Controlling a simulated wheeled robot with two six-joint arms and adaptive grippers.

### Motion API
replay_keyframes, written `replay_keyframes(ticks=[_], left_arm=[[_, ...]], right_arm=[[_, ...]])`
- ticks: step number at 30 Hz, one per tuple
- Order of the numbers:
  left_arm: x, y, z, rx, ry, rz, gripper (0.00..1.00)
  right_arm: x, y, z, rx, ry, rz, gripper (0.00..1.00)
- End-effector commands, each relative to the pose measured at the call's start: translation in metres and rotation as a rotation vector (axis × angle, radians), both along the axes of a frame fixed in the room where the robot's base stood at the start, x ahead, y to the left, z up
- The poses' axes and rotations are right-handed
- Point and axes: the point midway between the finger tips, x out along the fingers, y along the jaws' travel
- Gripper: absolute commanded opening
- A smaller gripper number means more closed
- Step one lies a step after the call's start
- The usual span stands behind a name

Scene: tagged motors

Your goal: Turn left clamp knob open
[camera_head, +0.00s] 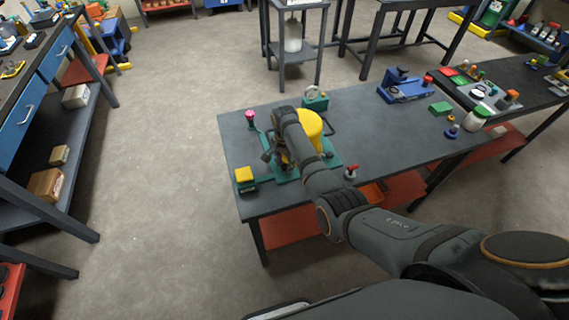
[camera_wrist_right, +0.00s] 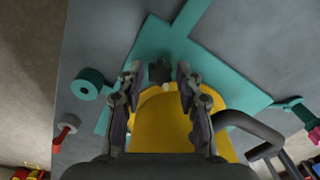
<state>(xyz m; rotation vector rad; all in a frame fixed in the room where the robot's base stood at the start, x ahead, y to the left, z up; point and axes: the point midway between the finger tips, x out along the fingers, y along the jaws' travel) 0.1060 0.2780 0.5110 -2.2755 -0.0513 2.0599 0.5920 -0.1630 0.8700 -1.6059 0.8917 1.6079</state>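A yellow motor (camera_head: 311,124) stands on a teal fixture plate (camera_head: 287,174) on the grey table. My right gripper (camera_head: 270,157) reaches over its left side; the wrist hides part of the motor and fixture. In the right wrist view, a dark star-shaped knob (camera_wrist_right: 160,71) lies between the open fingertips (camera_wrist_right: 159,80), with a gap visible on each side. The yellow motor (camera_wrist_right: 170,125) shows below it, and the teal plate (camera_wrist_right: 225,75) behind. I cannot tell how far the fingertips are above the knob. My left gripper is not in view.
On the table (camera_head: 375,130) are a pink-topped post (camera_head: 250,118), a yellow block on a teal base (camera_head: 245,176), a red-topped item (camera_head: 350,172) and a blue fixture (camera_head: 405,88). A workbench (camera_head: 60,65) stands at left. The floor between is clear.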

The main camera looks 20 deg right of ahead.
Motion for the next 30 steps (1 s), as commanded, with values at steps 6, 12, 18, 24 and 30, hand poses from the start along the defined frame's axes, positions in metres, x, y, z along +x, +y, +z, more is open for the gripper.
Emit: replay_keyframes(ticks=[6, 12, 18, 24, 30], left_arm=[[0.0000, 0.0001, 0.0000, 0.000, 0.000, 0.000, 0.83], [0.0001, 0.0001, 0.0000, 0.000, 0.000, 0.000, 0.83], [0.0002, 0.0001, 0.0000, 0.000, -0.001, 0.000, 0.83], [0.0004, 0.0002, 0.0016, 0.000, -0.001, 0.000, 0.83], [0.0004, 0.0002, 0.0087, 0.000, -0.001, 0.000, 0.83]], right_arm=[[0.0001, -0.0002, -0.0050, 0.000, -0.001, 0.000, 0.36], [0.0001, -0.0002, -0.0046, 0.000, -0.001, 0.000, 0.23], [0.0000, -0.0002, -0.0045, -0.001, -0.001, 0.000, 0.00], [0.0000, -0.0004, -0.0039, -0.001, -0.001, 0.011, 0.00], [-0.0002, -0.0006, -0.0021, 0.000, 0.001, 0.079, 0.00]])
